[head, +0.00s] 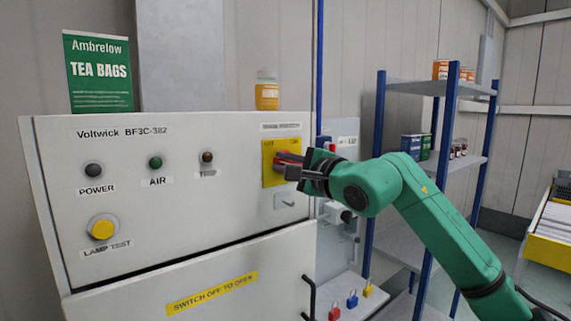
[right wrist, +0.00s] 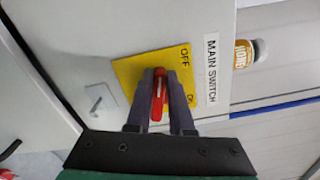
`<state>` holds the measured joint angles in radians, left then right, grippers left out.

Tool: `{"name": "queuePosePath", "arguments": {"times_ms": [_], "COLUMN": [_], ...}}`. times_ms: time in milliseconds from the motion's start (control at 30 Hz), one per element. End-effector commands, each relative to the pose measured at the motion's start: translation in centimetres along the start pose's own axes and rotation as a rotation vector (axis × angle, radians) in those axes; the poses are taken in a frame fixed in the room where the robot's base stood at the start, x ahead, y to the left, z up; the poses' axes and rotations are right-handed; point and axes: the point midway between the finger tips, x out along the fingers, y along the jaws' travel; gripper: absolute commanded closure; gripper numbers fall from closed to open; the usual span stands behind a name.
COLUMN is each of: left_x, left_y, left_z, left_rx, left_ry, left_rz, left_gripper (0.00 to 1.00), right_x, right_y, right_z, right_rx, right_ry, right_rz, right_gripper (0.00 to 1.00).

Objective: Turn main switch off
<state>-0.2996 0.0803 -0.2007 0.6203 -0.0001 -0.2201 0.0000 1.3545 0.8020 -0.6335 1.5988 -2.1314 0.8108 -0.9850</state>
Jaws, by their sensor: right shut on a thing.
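The main switch is a red handle (right wrist: 158,95) on a yellow plate (head: 269,164) at the right end of the grey panel. In the right wrist view the plate (right wrist: 133,73) carries the words OFF and ON, beside a MAIN SWITCH label (right wrist: 211,68). My right gripper (head: 284,165) is at the plate. In the right wrist view its two dark fingers (right wrist: 159,90) are shut on the red handle, one on each side. The handle is partly hidden by the gripper in the head view. My left gripper is out of view.
The Voltwick panel (head: 130,225) has lamps and a yellow lamp test button (head: 103,228). A tea bags box (head: 98,72) and an orange jar (head: 267,91) stand behind its top edge. Blue-post shelves (head: 440,85) are to the right. Padlocks (head: 351,299) sit low at centre.

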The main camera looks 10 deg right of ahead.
Motion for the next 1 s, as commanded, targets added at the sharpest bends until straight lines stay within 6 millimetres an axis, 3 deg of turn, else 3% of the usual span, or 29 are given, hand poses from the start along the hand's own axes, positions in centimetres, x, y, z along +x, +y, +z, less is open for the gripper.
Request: {"name": "queuePosePath", "arguments": {"times_ms": [400, 1000], "left_x": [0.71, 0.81], "left_y": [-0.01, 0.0], "left_z": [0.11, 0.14], "left_rx": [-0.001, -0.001], "left_ry": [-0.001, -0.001], "left_rz": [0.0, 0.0], "left_gripper": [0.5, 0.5], "right_x": [-0.01, 0.02], "right_y": [0.9, 1.13], "right_z": [-0.05, -0.12], "right_rx": [-0.268, -0.337], "right_ry": [-0.002, -0.001], "right_rz": [0.001, 0.003], "right_gripper": [1.0, 1.0]}}
